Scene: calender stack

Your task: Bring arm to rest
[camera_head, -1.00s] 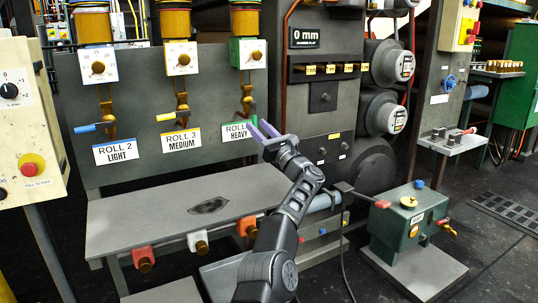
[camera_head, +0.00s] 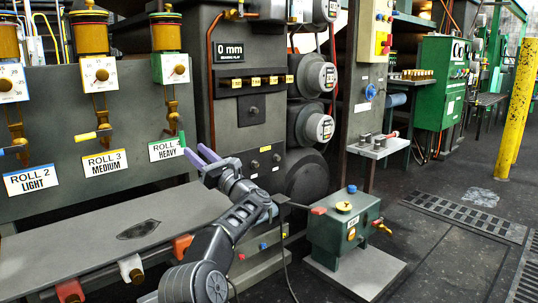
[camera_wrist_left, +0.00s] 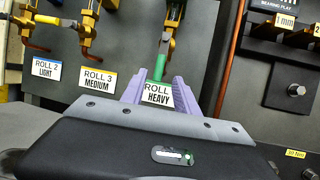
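My left gripper (camera_head: 200,157) reaches up from the bottom of the head view. Its two purple fingers are spread apart with nothing seen between them. They stand in front of the grey panel, just right of the ROLL HEAVY label (camera_head: 166,150). In the left wrist view the fingers (camera_wrist_left: 158,92) frame the ROLL HEAVY label (camera_wrist_left: 158,96) and the green lever handle (camera_wrist_left: 160,66) above it. A gap to the panel seems to remain, but its depth is hard to judge. My right gripper is not in view.
A grey table (camera_head: 90,250) lies below the panel, with red and white knobs on its front. A green pump box (camera_head: 342,222) stands on the floor at right. The ROLL 3 MEDIUM (camera_head: 105,163) and ROLL 2 LIGHT (camera_head: 30,180) labels are further left. Open floor lies at far right.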

